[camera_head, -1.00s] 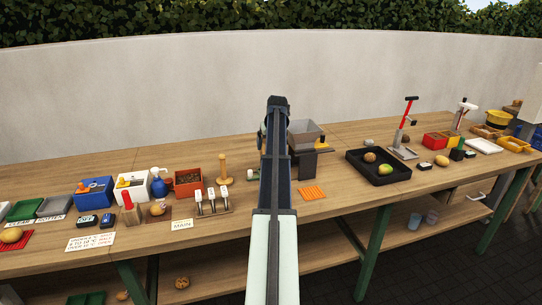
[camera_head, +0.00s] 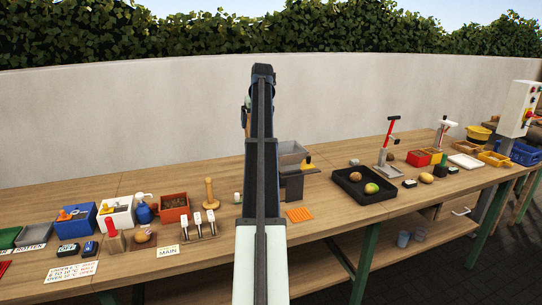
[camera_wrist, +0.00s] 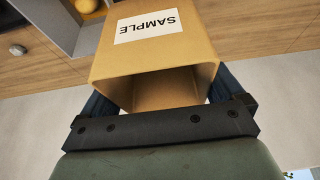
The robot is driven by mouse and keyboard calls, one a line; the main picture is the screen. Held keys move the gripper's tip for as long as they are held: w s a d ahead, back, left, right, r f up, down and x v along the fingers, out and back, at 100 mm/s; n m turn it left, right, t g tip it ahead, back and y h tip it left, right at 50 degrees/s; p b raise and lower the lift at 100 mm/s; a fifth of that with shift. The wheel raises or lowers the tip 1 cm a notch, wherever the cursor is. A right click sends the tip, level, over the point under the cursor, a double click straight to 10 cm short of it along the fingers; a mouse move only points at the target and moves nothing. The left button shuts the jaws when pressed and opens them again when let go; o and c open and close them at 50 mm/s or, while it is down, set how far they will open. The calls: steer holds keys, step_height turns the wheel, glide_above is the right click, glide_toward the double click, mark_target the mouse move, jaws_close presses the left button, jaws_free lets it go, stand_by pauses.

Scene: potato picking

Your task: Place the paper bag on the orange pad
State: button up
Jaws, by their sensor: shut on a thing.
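The paper bag (camera_wrist: 153,60) is brown and open-ended, with a white SAMPLE label, in the wrist view. My gripper (camera_wrist: 158,92) is shut on it, with a dark finger at each side and the open end facing the camera. In the head view my arm hides most of the gripper and bag. The orange pad (camera_head: 299,214) is a small ribbed mat flat on the wooden bench, right of my arm and near the front edge. The pad looks bare, and the bag is held above bench level, apart from it.
A grey bin (camera_head: 292,153) and a dark stand (camera_head: 298,183) are just behind the pad. A black tray (camera_head: 363,197) with a potato and a green-red fruit is to its right. Left of my arm are a wooden peg (camera_head: 209,193), levers (camera_head: 205,226) and a red box (camera_head: 174,207).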

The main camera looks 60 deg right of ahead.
steer(key=s+a+f, duration=0.4)
steer(key=f, duration=0.3)
steer(key=s+a+f, duration=0.4)
steer(key=f, duration=0.3)
steer(key=s+d+f, duration=0.2)
steer(key=s+d, duration=0.1)
steer(key=s, duration=0.3)
steer(key=s+d+f, duration=0.2)
steer(key=s, duration=0.4)
steer(key=shift+f, duration=4.65)
steer(key=shift+f, duration=0.1)
steer(key=o, duration=0.6)
steer(key=shift+o, duration=0.2)
steer(key=v, duration=1.2)
steer(key=shift+w, duration=0.1)
